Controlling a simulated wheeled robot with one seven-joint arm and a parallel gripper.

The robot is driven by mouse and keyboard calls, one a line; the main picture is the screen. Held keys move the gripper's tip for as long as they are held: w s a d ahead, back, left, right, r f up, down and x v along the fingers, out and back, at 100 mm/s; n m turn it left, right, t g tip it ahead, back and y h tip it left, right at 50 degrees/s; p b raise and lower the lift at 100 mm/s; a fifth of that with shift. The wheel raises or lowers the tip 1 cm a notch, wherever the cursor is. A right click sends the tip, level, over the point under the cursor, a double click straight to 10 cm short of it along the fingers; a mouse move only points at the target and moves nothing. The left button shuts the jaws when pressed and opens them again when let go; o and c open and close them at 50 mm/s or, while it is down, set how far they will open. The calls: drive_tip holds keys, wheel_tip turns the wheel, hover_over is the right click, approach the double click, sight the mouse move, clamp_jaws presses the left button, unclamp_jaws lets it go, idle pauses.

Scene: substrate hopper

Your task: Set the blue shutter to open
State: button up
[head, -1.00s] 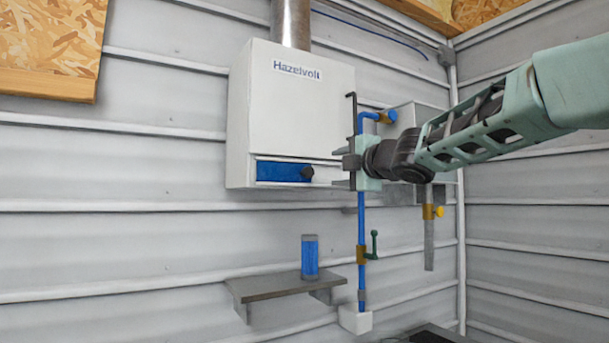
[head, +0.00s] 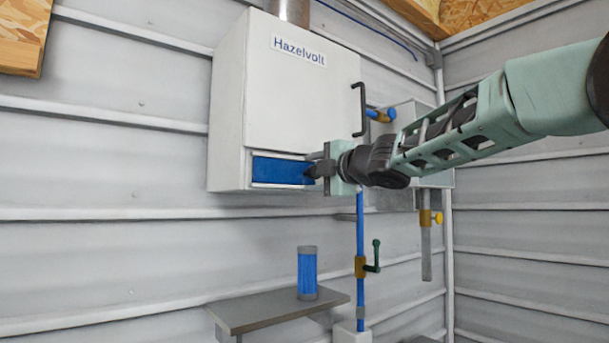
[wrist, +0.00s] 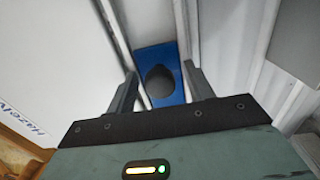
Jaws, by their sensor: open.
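The blue shutter (head: 278,170) is a flat blue panel in a slot low on the front of the white Hazelvolt hopper box (head: 290,95). It also shows in the wrist view (wrist: 151,57), with a dark round knob (wrist: 161,81) on it. My gripper (head: 318,167) is at the right end of the shutter, and its fingers overlap the knob in the head view. In the wrist view my gripper (wrist: 163,90) is open, with one finger on each side of the knob. I cannot tell whether the fingers touch the knob.
A black handle (head: 359,108) is on the box's right edge, above my gripper. A blue pipe (head: 360,222) with a green-handled valve (head: 376,256) runs below. A grey shelf (head: 265,313) holds a blue cylinder (head: 307,273). A grey box (head: 412,115) stands behind my arm.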

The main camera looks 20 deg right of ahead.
clamp_jaws()
drive_tip(key=w+d+p, duration=0.2)
drive_tip(key=d, duration=0.5)
drive_tip(key=w+d+p, duration=0.2)
drive_tip(key=d+p, duration=0.1)
drive_tip(key=d, duration=0.4)
drive_tip(key=shift+w+d, duration=0.3)
drive_tip(key=shift+d, duration=0.15)
unclamp_jaws()
drive_tip(key=b+v, duration=0.4)
drive_tip(key=v, duration=1.3)
drive_tip(key=shift+s, duration=0.15)
